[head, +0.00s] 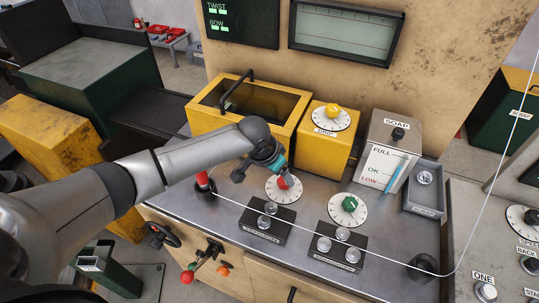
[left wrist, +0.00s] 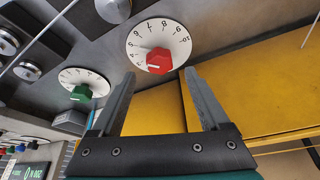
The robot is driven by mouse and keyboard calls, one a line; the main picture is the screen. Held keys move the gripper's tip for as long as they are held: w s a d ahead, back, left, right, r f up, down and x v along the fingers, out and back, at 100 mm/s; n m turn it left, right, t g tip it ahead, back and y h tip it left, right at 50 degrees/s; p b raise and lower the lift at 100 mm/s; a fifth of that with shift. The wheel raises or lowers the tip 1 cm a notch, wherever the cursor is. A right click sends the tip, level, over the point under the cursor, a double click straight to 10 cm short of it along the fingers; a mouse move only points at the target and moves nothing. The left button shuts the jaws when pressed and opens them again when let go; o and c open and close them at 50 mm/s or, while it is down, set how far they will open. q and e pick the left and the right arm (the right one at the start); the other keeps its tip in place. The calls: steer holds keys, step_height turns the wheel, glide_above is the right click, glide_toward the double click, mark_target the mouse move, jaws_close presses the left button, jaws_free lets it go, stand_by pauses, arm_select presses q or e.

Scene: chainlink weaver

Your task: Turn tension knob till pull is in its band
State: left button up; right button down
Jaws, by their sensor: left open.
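A red knob (head: 284,182) sits on a white numbered dial on the grey bench top; it also shows in the left wrist view (left wrist: 159,61). A green knob (head: 349,203) on a second dial is to its right, also in the left wrist view (left wrist: 81,93). I cannot read which is the tension knob. My left gripper (head: 277,170) is just behind and above the red knob in the head view. In the left wrist view its open fingers (left wrist: 158,78) point toward the red knob, which appears between and beyond the tips. I see no contact. My right gripper is out of view.
A thin wire (head: 310,241) crosses the bench front past two roller blocks (head: 262,222). A yellow box with a yellow knob (head: 333,111) and a SOAP box (head: 393,135) stand behind.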

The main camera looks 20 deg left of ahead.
arm_select(q)
steer(key=p+v, duration=0.1)
steer(key=v, duration=0.9)
steer(key=shift+r, duration=0.2)
